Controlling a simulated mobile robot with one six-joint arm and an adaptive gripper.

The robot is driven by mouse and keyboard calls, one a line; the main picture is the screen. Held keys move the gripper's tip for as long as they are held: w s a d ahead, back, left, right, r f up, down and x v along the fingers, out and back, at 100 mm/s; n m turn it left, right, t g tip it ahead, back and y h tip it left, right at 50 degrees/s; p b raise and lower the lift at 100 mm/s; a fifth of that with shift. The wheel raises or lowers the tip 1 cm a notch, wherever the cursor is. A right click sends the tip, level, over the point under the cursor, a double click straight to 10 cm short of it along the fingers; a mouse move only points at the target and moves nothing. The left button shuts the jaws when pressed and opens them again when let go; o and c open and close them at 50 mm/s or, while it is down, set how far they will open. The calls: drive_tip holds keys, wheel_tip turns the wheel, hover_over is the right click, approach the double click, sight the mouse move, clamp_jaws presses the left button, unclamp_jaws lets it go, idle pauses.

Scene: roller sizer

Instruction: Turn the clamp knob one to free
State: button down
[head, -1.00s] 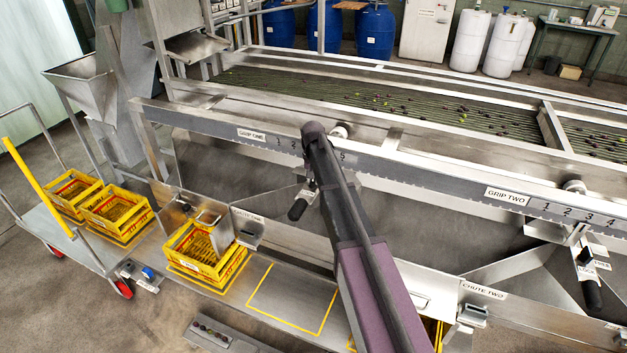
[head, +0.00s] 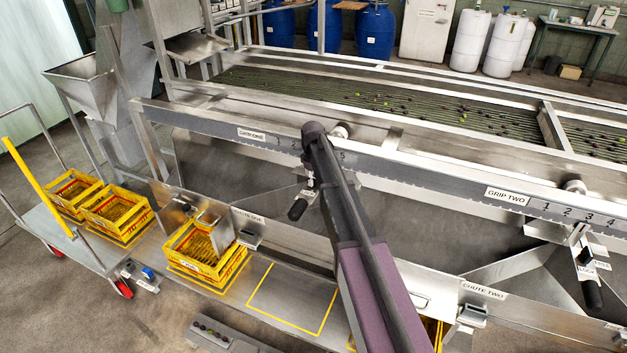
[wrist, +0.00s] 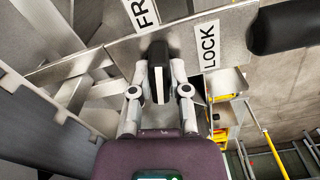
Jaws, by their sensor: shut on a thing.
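The clamp knob one (wrist: 158,72) is a black bar-shaped knob, seen in the wrist view on a metal plate between a label starting "FR" (wrist: 144,12) and a "LOCK" label (wrist: 208,46). It stands roughly upright in that view, nearer neither label clearly. My gripper (wrist: 158,84) is shut on it, with one grey finger on each side. In the head view my arm hides the gripper and the knob. A black lever handle (head: 298,209) hangs below the grip one rail, and its dark end also shows in the wrist view (wrist: 288,25).
The long scale rail (head: 420,168) runs across in front of the roller bed (head: 370,93). A second clamp with a black handle (head: 592,294) hangs at the right. A yellow crate (head: 200,270) stands below chute one, with an empty yellow-outlined spot (head: 292,300) beside it.

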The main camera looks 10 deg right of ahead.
drive_tip(key=shift+n, duration=1.4)
drive_tip(key=c, duration=0.6)
unclamp_jaws()
drive_tip(key=shift+m, duration=0.3)
